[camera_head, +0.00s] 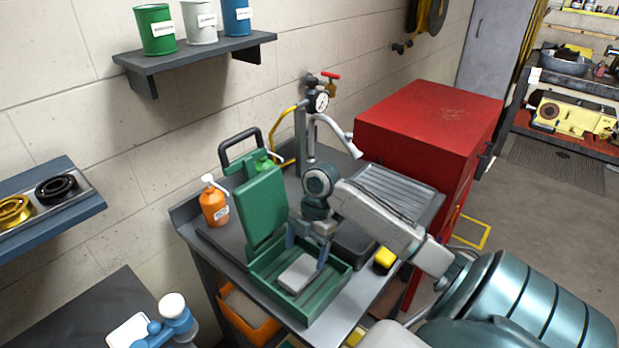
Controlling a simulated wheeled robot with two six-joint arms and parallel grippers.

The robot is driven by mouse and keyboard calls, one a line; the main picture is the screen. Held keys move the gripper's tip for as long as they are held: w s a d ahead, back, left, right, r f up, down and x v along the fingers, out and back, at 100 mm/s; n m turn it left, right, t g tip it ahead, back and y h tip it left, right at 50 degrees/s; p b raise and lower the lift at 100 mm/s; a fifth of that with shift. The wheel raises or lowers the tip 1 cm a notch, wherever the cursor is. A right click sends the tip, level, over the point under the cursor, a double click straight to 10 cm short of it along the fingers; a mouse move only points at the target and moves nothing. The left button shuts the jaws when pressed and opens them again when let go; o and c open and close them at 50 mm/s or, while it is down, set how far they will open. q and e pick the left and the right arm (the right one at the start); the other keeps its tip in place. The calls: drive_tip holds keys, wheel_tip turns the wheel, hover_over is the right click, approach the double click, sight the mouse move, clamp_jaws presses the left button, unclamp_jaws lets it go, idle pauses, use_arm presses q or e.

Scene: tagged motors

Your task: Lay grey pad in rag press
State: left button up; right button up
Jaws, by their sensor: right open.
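The rag press is a green open box (329,289) with its green lid (261,207) standing up at the back and a dark handle above. The grey pad (298,274) lies in the box, on its ribbed green floor, slightly skewed to the walls. My right gripper (308,255) points down over the box, just behind the pad, with its fingers apart. I cannot tell whether a fingertip touches the pad. My left gripper is not in view.
An orange bottle (214,206) stands left of the lid. A gauge with a pipe (317,103) rises behind. A ribbed drain tray (396,190), a yellow item (384,261) and a red cabinet (430,115) are on the right. An orange bin (249,316) sits below.

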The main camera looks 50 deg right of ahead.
drive_tip(key=b+v, duration=0.1)
drive_tip(key=v, duration=0.5)
drive_tip(key=shift+r, duration=0.4)
